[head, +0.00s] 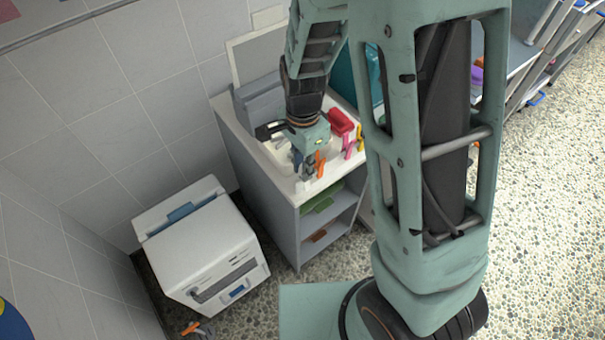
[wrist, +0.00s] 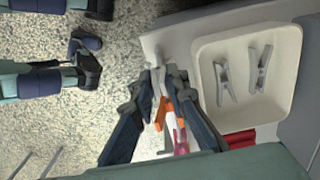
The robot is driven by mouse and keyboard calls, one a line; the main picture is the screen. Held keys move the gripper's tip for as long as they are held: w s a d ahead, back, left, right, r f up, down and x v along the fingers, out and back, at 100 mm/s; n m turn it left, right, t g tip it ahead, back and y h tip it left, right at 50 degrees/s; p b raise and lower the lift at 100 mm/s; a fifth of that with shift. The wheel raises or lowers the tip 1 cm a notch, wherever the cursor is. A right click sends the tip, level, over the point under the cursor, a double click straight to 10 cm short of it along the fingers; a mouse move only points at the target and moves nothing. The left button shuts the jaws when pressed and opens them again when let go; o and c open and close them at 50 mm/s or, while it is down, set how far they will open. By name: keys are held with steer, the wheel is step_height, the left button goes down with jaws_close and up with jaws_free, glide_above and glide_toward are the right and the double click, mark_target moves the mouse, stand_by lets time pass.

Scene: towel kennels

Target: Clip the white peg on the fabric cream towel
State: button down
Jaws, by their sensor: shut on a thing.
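My gripper (wrist: 164,82) is shut on a small pale thing that looks like the white peg (wrist: 161,83); the fingers hide most of it. In the head view my gripper (head: 308,172) is low over the front end of the counter. An orange peg (wrist: 169,105) and a pink peg (wrist: 180,136) show between and behind the fingers; the orange peg (head: 320,163) is also close beside my gripper in the head view. Two pale grey pegs (wrist: 222,80) lie in a white tray. I cannot make out a cream towel for certain; a folded grey fabric stack (head: 260,102) stands at the back of the counter.
The white tray (wrist: 207,62) sits on the counter (head: 240,130). A red item (head: 341,122) and pink and yellow pegs lie to its right. Green cloth (head: 322,198) is on the shelf below. A white boxy machine (head: 205,250) stands left on the pebbled floor.

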step_height(320, 180, up, 8)
steer(key=p, duration=0.6)
steer(key=shift+f+p, duration=0.2)
steer(key=shift+p, duration=0.2)
